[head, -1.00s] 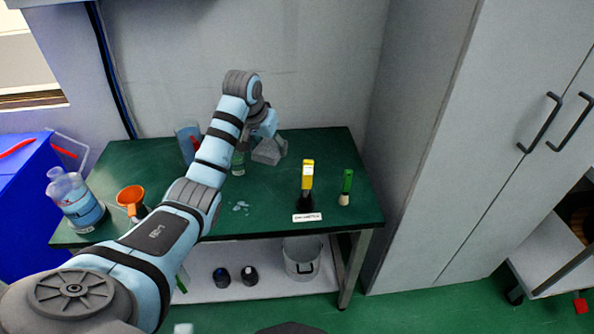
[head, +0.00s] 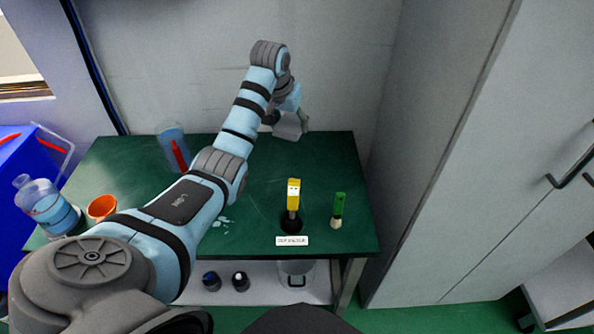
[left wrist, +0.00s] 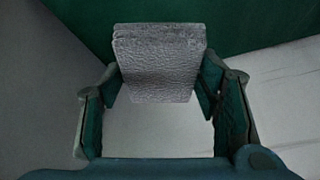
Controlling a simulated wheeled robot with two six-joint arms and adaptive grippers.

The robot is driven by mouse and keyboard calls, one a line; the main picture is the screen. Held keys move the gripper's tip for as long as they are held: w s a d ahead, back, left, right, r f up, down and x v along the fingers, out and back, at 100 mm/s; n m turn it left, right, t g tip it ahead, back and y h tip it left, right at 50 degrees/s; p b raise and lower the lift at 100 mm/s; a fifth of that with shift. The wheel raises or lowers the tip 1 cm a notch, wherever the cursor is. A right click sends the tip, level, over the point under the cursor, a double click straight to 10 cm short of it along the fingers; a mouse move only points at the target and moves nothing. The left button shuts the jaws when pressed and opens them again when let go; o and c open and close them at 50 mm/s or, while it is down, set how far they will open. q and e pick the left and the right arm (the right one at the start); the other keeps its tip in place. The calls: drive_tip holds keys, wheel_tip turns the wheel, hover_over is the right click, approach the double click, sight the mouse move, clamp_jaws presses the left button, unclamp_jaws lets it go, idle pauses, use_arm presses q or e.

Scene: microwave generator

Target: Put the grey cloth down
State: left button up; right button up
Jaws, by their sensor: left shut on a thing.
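My left gripper (left wrist: 160,82) is shut on the grey cloth (left wrist: 158,50), a folded, rough-textured piece held between the two fingers in the left wrist view. In the head view, the cloth (head: 290,126) hangs from the gripper (head: 277,116) at the back edge of the dark green table (head: 310,160). It seems to be held in the air, but the gap beneath it is hard to judge. The gripper is partly hidden by my own wrist. My right gripper is in neither view.
A yellow-handled item (head: 293,190) and a green-handled brush (head: 338,208) stand at the table's front right, behind a white label (head: 292,240). A clear container (head: 172,148), an orange cup (head: 102,207) and a bottle (head: 47,205) are on the left. The right back is clear.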

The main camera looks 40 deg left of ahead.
use_arm(q)
drive_tip(key=shift+w, duration=0.2)
drive_tip(key=shift+s+a+r, duration=0.1)
drive_tip(key=shift+s+r, duration=0.2)
drive_tip(key=shift+s, duration=0.35)
drive_tip(key=shift+s+a+r, duration=0.1)
drive_tip(key=shift+s+r, duration=0.2)
drive_tip(key=shift+s, duration=0.3)
drive_tip(key=shift+s+f, duration=0.1)
drive_tip(key=shift+f, duration=0.05)
drive_tip(key=b, duration=0.2)
hover_over(287, 177)
drive_tip(key=s+d, duration=0.2)
wheel_tip(287, 177, down, 8)
drive_tip(key=f, duration=0.6)
drive_tip(key=f+b, duration=0.1)
drive_tip(key=f, duration=0.5)
drive_tip(key=shift+w+a, duration=0.1)
drive_tip(key=shift+a, duration=0.1)
drive_tip(key=shift+r, duration=0.1)
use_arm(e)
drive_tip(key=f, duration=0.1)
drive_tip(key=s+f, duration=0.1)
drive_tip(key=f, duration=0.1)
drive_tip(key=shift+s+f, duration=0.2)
use_arm(q)
drive_tip(key=shift+f+b, duration=0.35)
drive_tip(key=shift+f, duration=0.1)
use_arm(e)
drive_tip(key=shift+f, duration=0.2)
